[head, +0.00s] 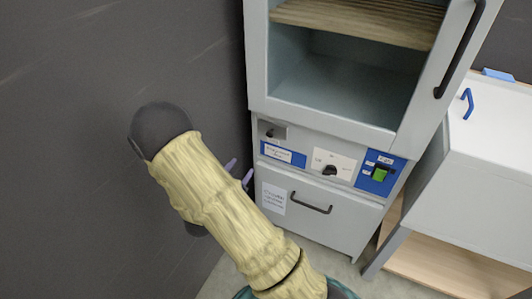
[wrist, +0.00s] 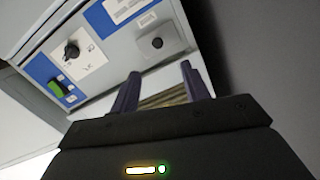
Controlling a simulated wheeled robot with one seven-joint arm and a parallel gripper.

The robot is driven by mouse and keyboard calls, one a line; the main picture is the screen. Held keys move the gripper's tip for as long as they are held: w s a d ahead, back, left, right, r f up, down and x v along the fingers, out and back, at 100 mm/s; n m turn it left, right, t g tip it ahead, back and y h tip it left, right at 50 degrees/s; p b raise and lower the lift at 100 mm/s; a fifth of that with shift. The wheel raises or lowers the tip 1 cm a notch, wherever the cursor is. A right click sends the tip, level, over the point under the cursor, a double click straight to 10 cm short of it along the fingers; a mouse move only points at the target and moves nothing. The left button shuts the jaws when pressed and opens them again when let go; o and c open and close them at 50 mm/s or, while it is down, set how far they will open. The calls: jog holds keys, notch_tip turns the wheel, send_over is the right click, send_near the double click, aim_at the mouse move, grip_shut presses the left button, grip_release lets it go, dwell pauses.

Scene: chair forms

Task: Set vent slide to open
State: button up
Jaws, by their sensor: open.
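A small grey plate with a dark round knob, which looks like the vent slide (head: 272,132), sits at the upper left of the cabinet's control panel. It also shows in the wrist view (wrist: 157,42), turned about upside down, just beyond the fingertips. No open or shut marking on it is legible. My gripper (head: 239,172) is open and empty, left of the cabinet front in the head view; my arm hides most of it. In the wrist view my two purple fingers (wrist: 160,71) stand apart, with the knob beyond the gap and no contact visible.
The panel also holds a dark dial (head: 330,170) and a green switch (head: 380,174). Above is an open compartment with a slatted shelf (head: 355,20) and a handled door at right. A drawer (head: 311,209) lies below. A dark wall (head: 80,90) runs close along the left.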

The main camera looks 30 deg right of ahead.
aim_at(269, 136)
jog(key=shift+s+f+h, duration=0.25)
jog(key=shift+s+h, duration=0.15)
jog(key=shift+h, duration=0.2)
jog(key=shift+d, duration=0.1)
jog(key=b+x, duration=0.1)
jog(key=x, duration=1.6)
jog(key=shift+w+d, duration=0.1)
jog(key=shift+w, duration=0.1)
grip_shut()
